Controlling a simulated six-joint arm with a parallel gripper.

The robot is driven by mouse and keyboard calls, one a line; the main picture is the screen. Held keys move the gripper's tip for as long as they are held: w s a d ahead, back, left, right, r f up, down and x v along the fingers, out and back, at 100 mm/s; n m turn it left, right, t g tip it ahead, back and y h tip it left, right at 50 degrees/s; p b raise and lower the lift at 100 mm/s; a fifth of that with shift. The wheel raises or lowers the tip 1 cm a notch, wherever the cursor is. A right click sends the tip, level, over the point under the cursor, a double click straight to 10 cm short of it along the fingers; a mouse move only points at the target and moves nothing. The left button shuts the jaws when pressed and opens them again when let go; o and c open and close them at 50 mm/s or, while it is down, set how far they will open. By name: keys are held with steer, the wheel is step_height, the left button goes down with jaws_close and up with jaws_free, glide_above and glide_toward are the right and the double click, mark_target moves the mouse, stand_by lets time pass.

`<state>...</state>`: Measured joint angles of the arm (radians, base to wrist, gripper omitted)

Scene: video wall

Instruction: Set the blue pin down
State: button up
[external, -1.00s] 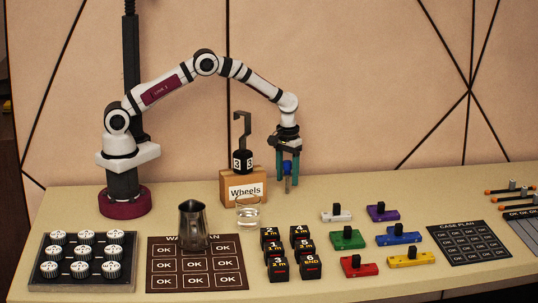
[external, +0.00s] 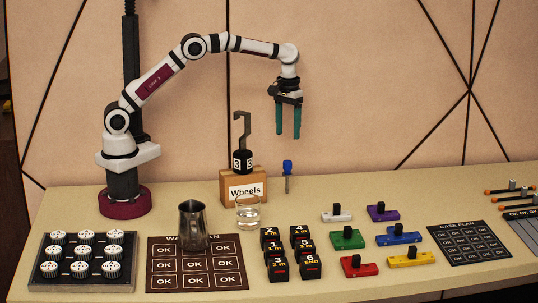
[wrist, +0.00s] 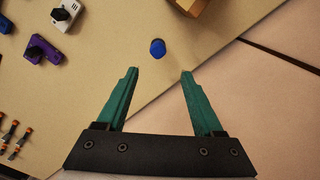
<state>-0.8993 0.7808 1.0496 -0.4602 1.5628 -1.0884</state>
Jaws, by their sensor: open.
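The blue pin (external: 287,168) stands upright on the table near its back edge, right of the wooden Wheels block. It has a blue head on a thinner grey shaft. In the wrist view its round blue head (wrist: 157,47) shows beyond the fingertips, between their lines. My gripper (external: 288,136) is above the pin, clear of it, with its green fingers pointing down. In the wrist view the fingers (wrist: 160,72) are apart with nothing between them.
The wooden Wheels block (external: 244,187) with a black hooked weight (external: 242,155) stands just left of the pin. A glass of water (external: 248,212) is in front of it. Coloured blocks, including a purple one (external: 382,212), lie to the front right.

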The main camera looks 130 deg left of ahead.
steer(key=d+r+m, duration=0.4)
steer(key=d+m, duration=0.1)
steer(key=d, duration=0.5)
steer(key=d+r+m, duration=0.4)
steer(key=d, duration=0.7)
steer(key=s+d+m+y, duration=0.1)
steer(key=s+d+m, duration=0.7)
steer(key=s+d, duration=0.2)
steer(key=shift+s+d+f, duration=0.2)
steer(key=shift+s+d, duration=0.05)
steer(key=shift+d, duration=0.7)
steer(key=shift+o, duration=0.3)
steer(key=s+d+f+m, duration=0.3)
steer(key=s+m, duration=0.3)
steer(key=s, duration=0.2)
steer(key=shift+s+d+f+y, duration=0.25)
steer(key=shift+d+f+y, duration=0.15)
steer(key=shift+f, duration=0.2)
